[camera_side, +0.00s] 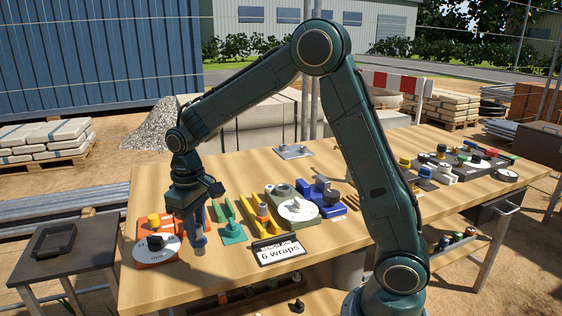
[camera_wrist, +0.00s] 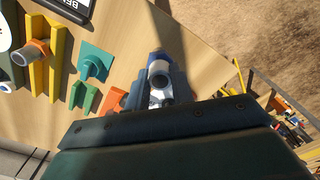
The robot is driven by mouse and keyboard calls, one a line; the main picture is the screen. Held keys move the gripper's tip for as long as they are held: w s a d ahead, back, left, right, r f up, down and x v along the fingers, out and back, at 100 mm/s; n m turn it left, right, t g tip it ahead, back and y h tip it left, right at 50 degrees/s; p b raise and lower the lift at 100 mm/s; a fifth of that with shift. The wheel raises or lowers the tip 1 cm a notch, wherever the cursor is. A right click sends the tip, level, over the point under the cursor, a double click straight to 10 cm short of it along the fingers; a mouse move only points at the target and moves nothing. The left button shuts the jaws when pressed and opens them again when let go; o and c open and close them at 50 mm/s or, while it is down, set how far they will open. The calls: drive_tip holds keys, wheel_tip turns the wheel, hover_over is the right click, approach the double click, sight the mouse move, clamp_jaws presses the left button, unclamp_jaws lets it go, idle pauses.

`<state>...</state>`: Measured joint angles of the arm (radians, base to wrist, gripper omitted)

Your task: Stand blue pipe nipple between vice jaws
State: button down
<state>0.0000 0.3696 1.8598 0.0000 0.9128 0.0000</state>
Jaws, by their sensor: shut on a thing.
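The blue pipe nipple (camera_side: 200,243) is in my gripper (camera_side: 197,228), above the near left part of the table. In the wrist view the nipple (camera_wrist: 159,66) shows a blue band and a pale open end between the fingers (camera_wrist: 160,90). It looks roughly upright in the side view. My gripper is shut on it; the fingers are partly hidden by the wrist housing. A blue vice-like fixture (camera_side: 328,198) stands farther right on the table, well apart from the nipple. The gap between its jaws is not clear.
An orange fixture with a white disc (camera_side: 157,249) stands close left of my gripper. A teal stand (camera_side: 232,233), a yellow cradle (camera_side: 258,216) and a white-disc gauge (camera_side: 298,209) stand between it and the blue fixture. A "6 wraps" sign (camera_side: 280,253) is at the front edge.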

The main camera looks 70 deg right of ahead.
sight(197, 225)
wheel_tip(197, 225, up, 10)
drive_tip(key=d+m, duration=0.8)
drive_tip(key=d, duration=1.7)
drive_tip(key=s+d+m, duration=0.4)
drive_tip(key=s+d, duration=0.3)
drive_tip(key=d, duration=0.4)
drive_tip(key=s+d+m, duration=0.3)
drive_tip(key=s+d, duration=0.4)
drive_tip(key=d, duration=0.4)
drive_tip(key=shift+f, duration=2.45)
drive_tip(key=shift+f, duration=0.1)
drive_tip(key=shift+f, duration=2.35)
drive_tip(key=shift+f, duration=0.4)
